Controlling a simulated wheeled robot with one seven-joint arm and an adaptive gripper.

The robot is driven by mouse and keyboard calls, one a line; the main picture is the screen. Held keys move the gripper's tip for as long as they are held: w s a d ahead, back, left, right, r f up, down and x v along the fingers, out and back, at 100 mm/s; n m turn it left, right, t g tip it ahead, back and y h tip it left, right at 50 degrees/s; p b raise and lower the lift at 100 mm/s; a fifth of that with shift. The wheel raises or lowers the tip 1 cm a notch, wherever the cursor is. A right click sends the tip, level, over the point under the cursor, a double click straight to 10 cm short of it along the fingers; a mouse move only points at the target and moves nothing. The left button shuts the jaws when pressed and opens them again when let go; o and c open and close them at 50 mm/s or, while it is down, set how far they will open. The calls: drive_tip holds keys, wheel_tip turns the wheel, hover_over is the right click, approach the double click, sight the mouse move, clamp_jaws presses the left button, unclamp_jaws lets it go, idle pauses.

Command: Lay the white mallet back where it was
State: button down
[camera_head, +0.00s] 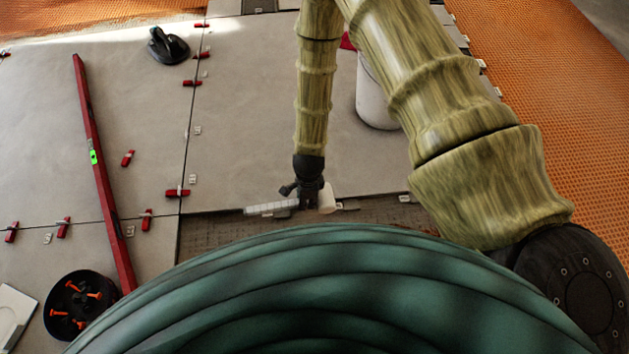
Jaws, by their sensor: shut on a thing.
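The white mallet (328,199) is at my gripper (308,200), just above or at the near edge of the large grey tile, right of the long grout joint. Its pale head shows to the right of the fingers, and a light ribbed bar (271,208), seemingly its handle, reaches out to the left. My gripper points down and is shut on the mallet. The fingertips are small and partly hidden. I cannot tell whether the mallet touches the surface below.
Grey tiles (250,110) carry red wedges (178,193) and clips along the joints. A red level (98,160) lies at left. A black suction cup (168,46) is behind it. A black bucket (80,306) holds orange pieces. A white cylinder (376,95) stands behind my arm. Orange matting (560,90) lies right.

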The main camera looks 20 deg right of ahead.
drive_tip(key=shift+s+d+f+m, duration=0.1)
drive_tip(key=shift+s+f+m, duration=0.1)
drive_tip(key=shift+f, duration=0.3)
drive_tip(key=shift+s+d+f+m, duration=0.1)
drive_tip(key=shift+s+f+m, duration=0.1)
drive_tip(key=shift+f, duration=0.3)
drive_tip(key=w+b, duration=0.2)
drive_tip(key=w, duration=0.3)
drive_tip(key=w+d+f+b, duration=0.1)
drive_tip(key=w+b, duration=0.1)
drive_tip(key=w, duration=0.3)
drive_tip(key=w+d+b, duration=0.1)
drive_tip(key=w+b, duration=0.1)
drive_tip(key=w, duration=0.3)
drive_tip(key=shift+f+b, duration=0.3)
drive_tip(key=shift+b, duration=0.1)
drive_tip(key=f+b, duration=0.3)
drive_tip(key=shift+w+d+f, duration=0.1)
drive_tip(key=shift+w+f, duration=0.15)
drive_tip(key=shift+w, duration=0.1)
drive_tip(key=c, duration=1.3)
unclamp_jaws()
